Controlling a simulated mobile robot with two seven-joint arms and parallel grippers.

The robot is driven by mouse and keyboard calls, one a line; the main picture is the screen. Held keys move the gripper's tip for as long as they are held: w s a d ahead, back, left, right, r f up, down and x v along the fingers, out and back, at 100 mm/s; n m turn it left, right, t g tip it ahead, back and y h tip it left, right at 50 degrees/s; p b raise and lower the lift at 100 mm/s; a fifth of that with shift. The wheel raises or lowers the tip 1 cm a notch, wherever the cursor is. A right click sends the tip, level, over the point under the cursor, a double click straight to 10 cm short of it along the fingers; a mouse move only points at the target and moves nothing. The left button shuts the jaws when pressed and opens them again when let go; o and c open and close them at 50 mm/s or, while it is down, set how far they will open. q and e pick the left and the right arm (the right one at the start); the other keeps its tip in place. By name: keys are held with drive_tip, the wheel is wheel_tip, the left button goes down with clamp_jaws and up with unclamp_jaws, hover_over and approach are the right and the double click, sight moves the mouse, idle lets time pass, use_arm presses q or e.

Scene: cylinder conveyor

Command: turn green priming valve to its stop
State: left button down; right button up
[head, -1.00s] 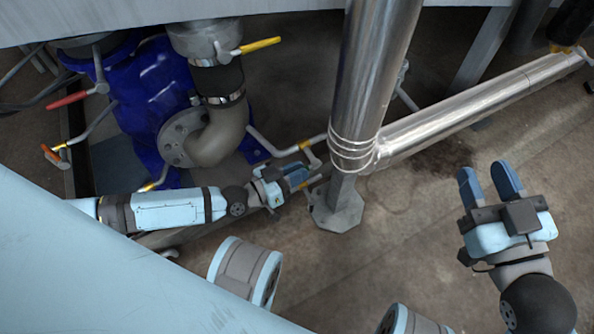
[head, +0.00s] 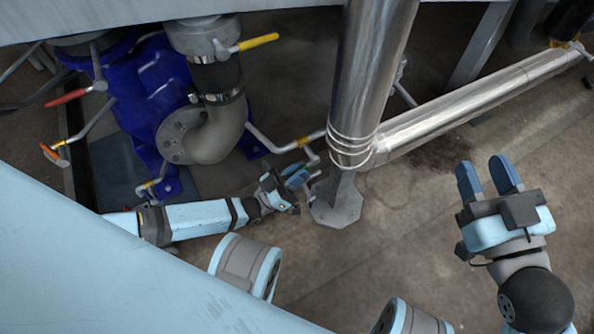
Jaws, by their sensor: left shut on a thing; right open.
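A thin grey pipe with a yellow band (head: 305,141) ends in a small valve fitting (head: 312,157) just left of the metal post. My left gripper (head: 300,175) is right below this fitting, its blue fingers shut on what looks like the valve's handle. The fingers hide most of the handle, and no green shows on it, so I cannot tell its colour or exact angle. My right gripper (head: 488,178) is open and empty, above bare floor at the right, well apart from the valve.
A blue pump (head: 170,75) with a grey elbow pipe (head: 222,135) stands at the left. Levers there are yellow (head: 258,43), red (head: 66,97) and orange (head: 53,154). A thick metal pipe (head: 372,70) stands close right of my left gripper. Floor at the right is clear.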

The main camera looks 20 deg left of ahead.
use_arm(q)
drive_tip(key=shift+d+f+t+h, duration=0.15)
drive_tip(key=shift+f+t+h, duration=0.15)
drive_tip(key=shift+t, duration=0.1)
use_arm(e)
drive_tip(key=shift+s+d, duration=0.1)
use_arm(q)
drive_tip(key=shift+w, duration=0.1)
use_arm(e)
drive_tip(key=shift+f, duration=0.1)
use_arm(q)
drive_tip(key=c, duration=1.1)
unclamp_jaws()
drive_tip(key=shift+s+a+f, duration=0.15)
drive_tip(key=shift+s+a, duration=0.05)
drive_tip(key=shift+p+v, duration=0.95)
drive_tip(key=shift+v, duration=5.65)
use_arm(e)
drive_tip(key=shift+s+a+f+m+g, duration=0.2)
drive_tip(key=shift+s+a+m+g, duration=0.15)
drive_tip(key=shift+m, duration=0.35)
use_arm(q)
drive_tip(key=shift+f, duration=0.15)
drive_tip(key=shift+c, duration=0.3)
